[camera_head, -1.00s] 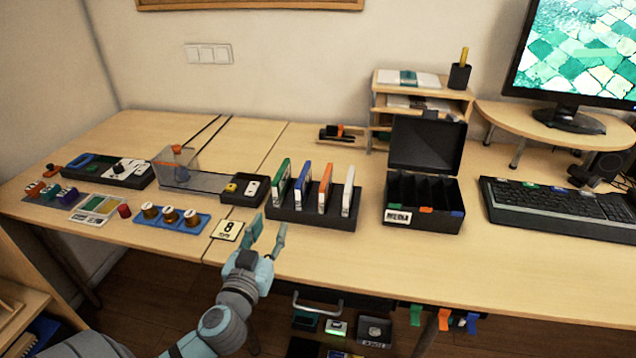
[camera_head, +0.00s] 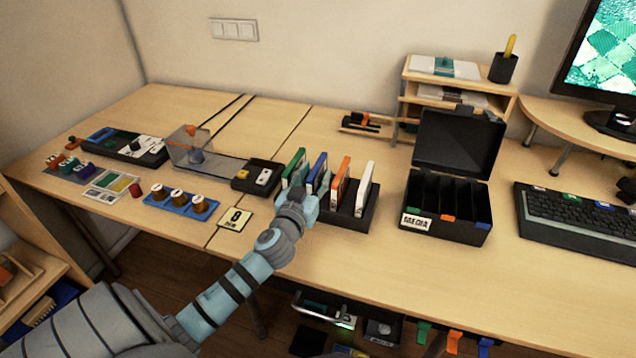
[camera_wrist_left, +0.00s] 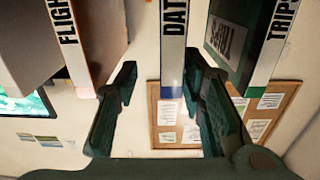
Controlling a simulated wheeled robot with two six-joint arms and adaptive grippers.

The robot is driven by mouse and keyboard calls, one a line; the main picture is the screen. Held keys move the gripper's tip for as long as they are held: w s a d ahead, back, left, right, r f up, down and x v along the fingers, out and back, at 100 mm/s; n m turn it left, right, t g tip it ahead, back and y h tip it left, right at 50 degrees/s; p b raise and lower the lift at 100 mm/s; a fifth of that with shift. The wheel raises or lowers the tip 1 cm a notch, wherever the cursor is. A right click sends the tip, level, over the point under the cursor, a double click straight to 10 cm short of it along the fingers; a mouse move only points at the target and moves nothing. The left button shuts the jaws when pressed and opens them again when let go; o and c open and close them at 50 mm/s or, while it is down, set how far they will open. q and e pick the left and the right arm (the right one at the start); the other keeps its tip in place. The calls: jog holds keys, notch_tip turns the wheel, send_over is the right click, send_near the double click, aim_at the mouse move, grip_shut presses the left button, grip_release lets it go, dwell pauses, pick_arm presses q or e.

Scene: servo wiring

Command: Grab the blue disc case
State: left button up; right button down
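The blue disc case (camera_head: 318,168) stands upright in a dark slotted rack (camera_head: 360,218), between the green case and the orange case. In the left wrist view the case with the DATA spine (camera_wrist_left: 173,45), blue at its bottom edge, reaches down between my fingers. My left gripper (camera_head: 303,192) is at the rack's front, close before the blue case and hiding its lower part. In the left wrist view my left gripper (camera_wrist_left: 161,75) is open, with one finger on each side of the DATA case and a visible gap at the left finger. My right gripper is not in view.
The green case (camera_head: 294,165), the TRIPS case in the wrist view (camera_wrist_left: 240,50), stands close on one side. The orange case (camera_head: 340,178), labelled FLIGHT (camera_wrist_left: 90,45), is on the other. A white case (camera_head: 364,188) follows. An open black media box (camera_head: 445,225) stands right.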

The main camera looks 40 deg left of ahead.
aim_at(318, 165)
pick_arm(q)
jog(key=x, duration=0.4)
jog(key=shift+a+f, duration=0.3)
jog(key=shift+a, duration=0.15)
grip_shut()
